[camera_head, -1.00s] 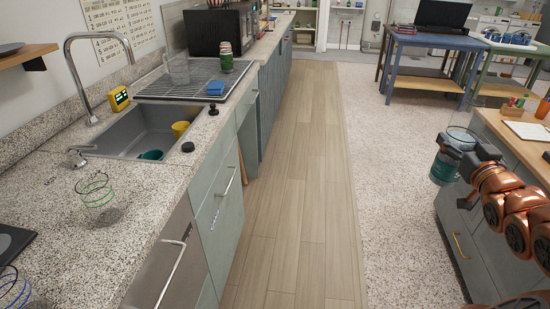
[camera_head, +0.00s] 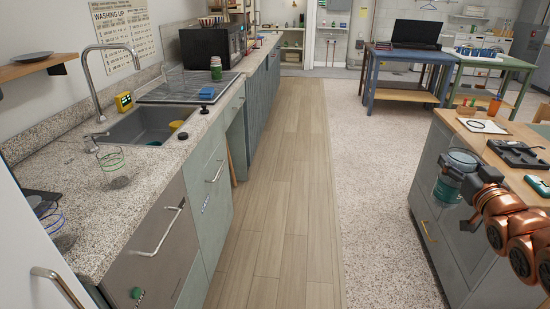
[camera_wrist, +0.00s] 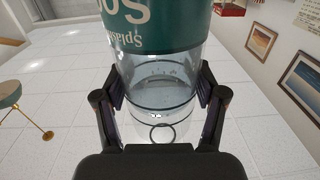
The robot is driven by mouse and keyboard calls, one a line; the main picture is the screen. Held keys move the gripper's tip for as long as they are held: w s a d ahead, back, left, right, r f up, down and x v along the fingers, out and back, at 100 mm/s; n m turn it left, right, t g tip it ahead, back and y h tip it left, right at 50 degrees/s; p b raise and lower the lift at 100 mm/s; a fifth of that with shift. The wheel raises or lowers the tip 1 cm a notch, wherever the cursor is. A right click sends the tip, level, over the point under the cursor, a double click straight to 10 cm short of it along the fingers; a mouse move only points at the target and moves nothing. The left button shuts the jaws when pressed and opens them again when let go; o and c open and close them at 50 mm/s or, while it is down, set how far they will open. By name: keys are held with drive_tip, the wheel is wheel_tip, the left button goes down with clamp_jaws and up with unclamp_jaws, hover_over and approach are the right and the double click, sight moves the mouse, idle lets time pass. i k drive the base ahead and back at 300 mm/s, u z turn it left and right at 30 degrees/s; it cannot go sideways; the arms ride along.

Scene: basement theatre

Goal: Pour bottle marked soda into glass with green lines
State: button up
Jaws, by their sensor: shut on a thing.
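The glass with green lines (camera_head: 113,168) stands upright on the speckled counter at the left, before the sink; it looks empty. My gripper (camera_head: 480,178) is at the right, far across the aisle from that glass. It is shut on a clear bottle with a green label (camera_head: 450,178). In the wrist view the bottle (camera_wrist: 165,75) sits between the fingers of my gripper (camera_wrist: 159,98). Its label shows part of large pale lettering, upside down, with the rest cut off; the full word cannot be read.
A glass with blue lines (camera_head: 50,216) stands nearer on the counter (camera_head: 65,170). A sink (camera_head: 150,124) and a green jar (camera_head: 216,70) are further back. A wooden-topped cabinet (camera_head: 440,160) stands right, close to the bottle. The wooden floor strip (camera_head: 285,180) between is clear.

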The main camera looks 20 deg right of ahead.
sight(111, 160)
drive_tip(key=u, duration=1.05)
drive_tip(key=i, duration=0.95)
drive_tip(key=z, duration=0.1)
drive_tip(key=k, duration=0.5)
drive_tip(key=z, duration=1.75)
drive_tip(key=i, duration=1)
drive_tip(key=u, duration=1.2)
